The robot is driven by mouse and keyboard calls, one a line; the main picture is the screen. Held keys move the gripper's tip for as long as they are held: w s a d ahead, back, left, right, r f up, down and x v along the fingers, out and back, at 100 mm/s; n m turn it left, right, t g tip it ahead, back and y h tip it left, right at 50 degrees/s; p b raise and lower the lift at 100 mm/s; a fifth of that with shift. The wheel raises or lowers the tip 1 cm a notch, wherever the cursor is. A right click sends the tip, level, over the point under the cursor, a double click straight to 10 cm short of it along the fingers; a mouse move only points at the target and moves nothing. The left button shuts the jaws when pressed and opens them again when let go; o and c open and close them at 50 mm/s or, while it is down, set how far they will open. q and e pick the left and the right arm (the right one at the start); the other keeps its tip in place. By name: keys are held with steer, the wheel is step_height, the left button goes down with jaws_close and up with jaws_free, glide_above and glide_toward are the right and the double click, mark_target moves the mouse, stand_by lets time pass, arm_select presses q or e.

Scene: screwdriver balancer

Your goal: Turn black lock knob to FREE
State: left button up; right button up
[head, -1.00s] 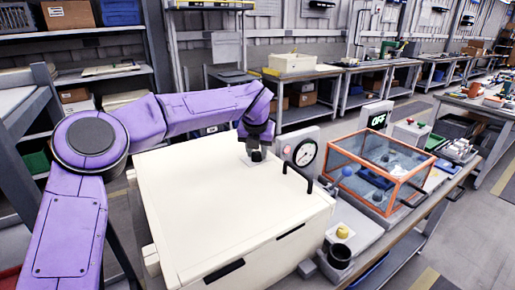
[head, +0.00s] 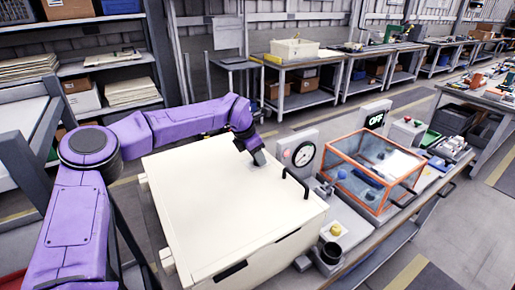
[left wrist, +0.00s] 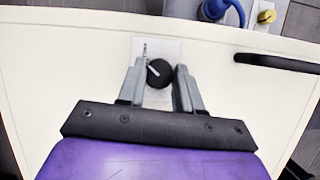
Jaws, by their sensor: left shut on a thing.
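The black lock knob (left wrist: 159,73) sits on a small pale plate (left wrist: 166,50) on the cream top panel of a large box (head: 220,205). A white pointer line on the knob slants to the upper left in the left wrist view. Any lettering on the plate is too small to read. My left gripper (head: 258,159) reaches down to the panel, tilted; its two fingers also show in the left wrist view (left wrist: 160,82), one on each side of the knob, shut on it. In the head view the gripper hides the knob. My right gripper is not in view.
A black bar handle (head: 295,182) stands on the panel near the gripper. The panel's near part is clear.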

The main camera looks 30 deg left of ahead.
arm_select(q)
steer(key=shift+m+h+p, duration=0.3)
steer(key=shift+m+p, duration=0.25)
steer(key=shift+m, duration=0.15)
steer(key=shift+f, duration=0.1)
steer(key=o, duration=1)
steer(key=shift+o, duration=0.2)
steer(key=shift+a+r, duration=0.15)
steer(key=shift+r, duration=0.3)
steer(key=b+v, duration=0.2)
steer(key=v, duration=0.7)
steer(key=shift+r, duration=0.3)
